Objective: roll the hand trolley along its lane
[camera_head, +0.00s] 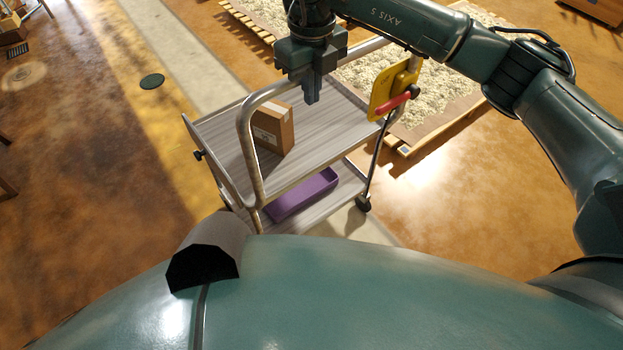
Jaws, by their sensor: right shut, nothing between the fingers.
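The hand trolley (222,143) stands in front of me, with a wood-look upper deck, a lower shelf and a bent metal push handle (246,150) on its near side. A small cardboard box (272,128) stands on the upper deck. A purple bin (302,196) lies on the lower shelf. My right gripper (312,98) points down over the trolley, beside the handle's upper bar; its fingers are shut with nothing between them. I cannot tell whether it touches the bar. My left gripper is not in view.
A pale lane strip (185,62) runs along the brown floor under the trolley. A yellow plate with a red lever (397,97) is at the trolley's right side. A wood-framed bed of pale material (425,95) lies to the right. A dark round disc (152,81) lies left of the lane.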

